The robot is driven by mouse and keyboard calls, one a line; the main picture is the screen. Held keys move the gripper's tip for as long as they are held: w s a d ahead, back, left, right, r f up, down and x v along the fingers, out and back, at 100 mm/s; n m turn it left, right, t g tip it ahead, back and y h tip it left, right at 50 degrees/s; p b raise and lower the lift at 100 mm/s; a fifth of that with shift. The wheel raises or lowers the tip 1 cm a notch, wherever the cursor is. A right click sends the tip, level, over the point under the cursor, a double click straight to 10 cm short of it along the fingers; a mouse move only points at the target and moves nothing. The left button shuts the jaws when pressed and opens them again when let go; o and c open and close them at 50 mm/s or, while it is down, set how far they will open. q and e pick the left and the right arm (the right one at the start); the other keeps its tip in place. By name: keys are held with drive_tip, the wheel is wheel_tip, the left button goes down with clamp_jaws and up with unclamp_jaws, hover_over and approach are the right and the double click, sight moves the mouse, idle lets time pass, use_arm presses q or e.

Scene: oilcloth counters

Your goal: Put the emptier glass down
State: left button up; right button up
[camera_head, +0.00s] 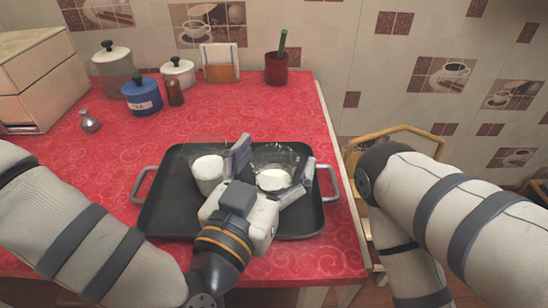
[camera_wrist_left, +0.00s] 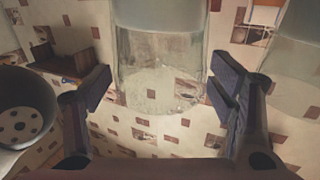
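The emptier glass (camera_head: 273,181) is clear, with a little white liquid low in it. My left gripper (camera_head: 269,172) is shut on it, one finger on each side. The left wrist view shows this glass (camera_wrist_left: 160,75) between the fingers, upside down in that picture. It looks upright over the right half of the black tray (camera_head: 177,225); I cannot tell whether its base touches the tray. The fuller glass (camera_head: 208,173) stands on the tray to the left, close to one finger; it also shows in the left wrist view (camera_wrist_left: 292,55). My right gripper is out of view.
The tray lies on the red counter (camera_head: 330,262) near its right edge. A blue canister (camera_head: 141,95), a brown shaker (camera_head: 175,93), a white pot (camera_head: 178,73) and a red cup (camera_head: 276,70) stand behind. A wooden chair (camera_head: 395,133) stands right of the counter.

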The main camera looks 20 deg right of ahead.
use_arm(q)
drive_tip(key=shift+r, duration=0.2)
drive_tip(key=v, duration=0.8)
drive_tip(key=shift+s+p, duration=0.2)
drive_tip(key=shift+p, duration=0.1)
drive_tip(key=p+v, duration=0.2)
drive_tip(key=v, duration=0.1)
drive_tip(key=shift+s+a+p, duration=0.2)
drive_tip(key=shift+a+p, duration=0.1)
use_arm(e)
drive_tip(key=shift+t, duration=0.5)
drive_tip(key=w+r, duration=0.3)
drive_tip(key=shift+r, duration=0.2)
